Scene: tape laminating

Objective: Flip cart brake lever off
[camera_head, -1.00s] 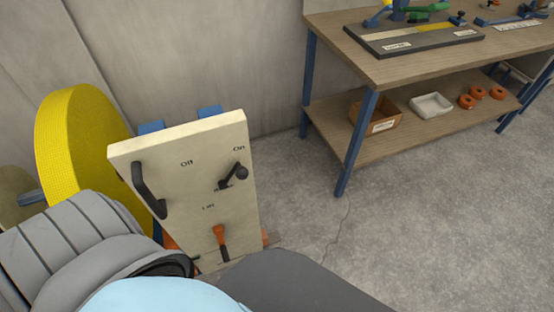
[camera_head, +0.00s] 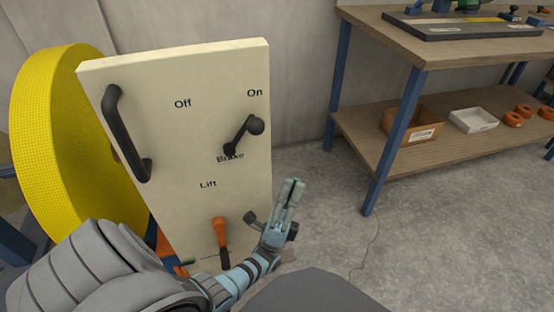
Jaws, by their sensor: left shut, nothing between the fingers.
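The cart's cream panel (camera_head: 190,130) stands upright in front of me, with "Off" at upper left and "On" at upper right. My right gripper is not in view.
A black handle (camera_head: 125,132) is on the panel's left side. An orange-gripped lift lever (camera_head: 220,234) sits below "Lift". A large yellow roll (camera_head: 45,150) is behind at left. A wooden workbench (camera_head: 440,45) stands at right, with open floor (camera_head: 420,240) before it.

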